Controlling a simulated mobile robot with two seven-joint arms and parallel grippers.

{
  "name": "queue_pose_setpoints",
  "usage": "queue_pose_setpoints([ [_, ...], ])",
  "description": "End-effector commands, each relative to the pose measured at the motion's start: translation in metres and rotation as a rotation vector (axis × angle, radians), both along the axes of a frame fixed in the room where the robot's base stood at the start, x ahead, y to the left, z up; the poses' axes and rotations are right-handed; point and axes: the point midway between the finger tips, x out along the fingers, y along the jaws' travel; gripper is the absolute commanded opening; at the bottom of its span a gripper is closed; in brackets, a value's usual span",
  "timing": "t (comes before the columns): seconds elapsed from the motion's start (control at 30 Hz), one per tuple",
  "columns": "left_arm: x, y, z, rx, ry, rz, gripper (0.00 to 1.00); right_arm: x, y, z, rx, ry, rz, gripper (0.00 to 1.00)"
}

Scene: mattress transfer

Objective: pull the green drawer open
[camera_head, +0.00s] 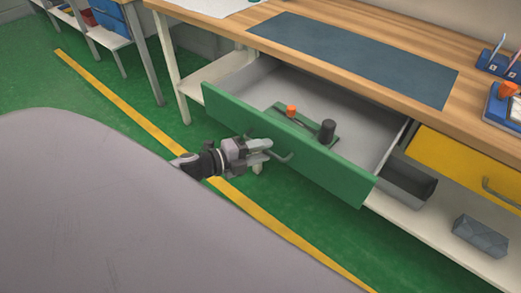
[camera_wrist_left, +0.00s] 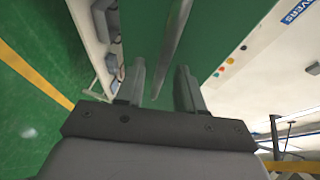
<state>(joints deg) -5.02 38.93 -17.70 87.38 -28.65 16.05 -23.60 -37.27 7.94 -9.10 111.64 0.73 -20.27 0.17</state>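The green drawer (camera_head: 290,148) stands pulled well out from under the wooden workbench, its grey inside showing. Its metal handle (camera_head: 283,158) is on the green front and also shows as a grey bar in the left wrist view (camera_wrist_left: 174,45). My left gripper (camera_head: 264,148) is at the handle, in front of the drawer's front. In the left wrist view the two fingers (camera_wrist_left: 160,80) are apart, and the bar runs between them with a visible gap on each side. My right gripper is not in view.
In the drawer lies a green board (camera_head: 292,122) with an orange piece and a dark cylinder. A yellow drawer (camera_head: 460,158) is shut at the right. A low shelf (camera_head: 440,232) with grey bins runs below. Green floor with a yellow line is free at the left.

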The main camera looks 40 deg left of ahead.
Motion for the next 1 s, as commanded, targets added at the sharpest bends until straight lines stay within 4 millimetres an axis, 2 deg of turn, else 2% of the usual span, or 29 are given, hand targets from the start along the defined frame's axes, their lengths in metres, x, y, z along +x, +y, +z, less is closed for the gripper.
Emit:
queue_pose_setpoints([
  [0.27, -0.006, 0.003, 0.0, 0.0, 0.002, 0.0, 0.37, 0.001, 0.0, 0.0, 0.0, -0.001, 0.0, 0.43],
  [0.7, -0.05, 0.026, 0.01, 0.0, 0.002, 0.0, 0.37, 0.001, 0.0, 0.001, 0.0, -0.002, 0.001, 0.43],
  [1.0, -0.062, 0.032, 0.014, 0.0, 0.0, 0.0, 0.37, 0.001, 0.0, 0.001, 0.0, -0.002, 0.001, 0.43],
])
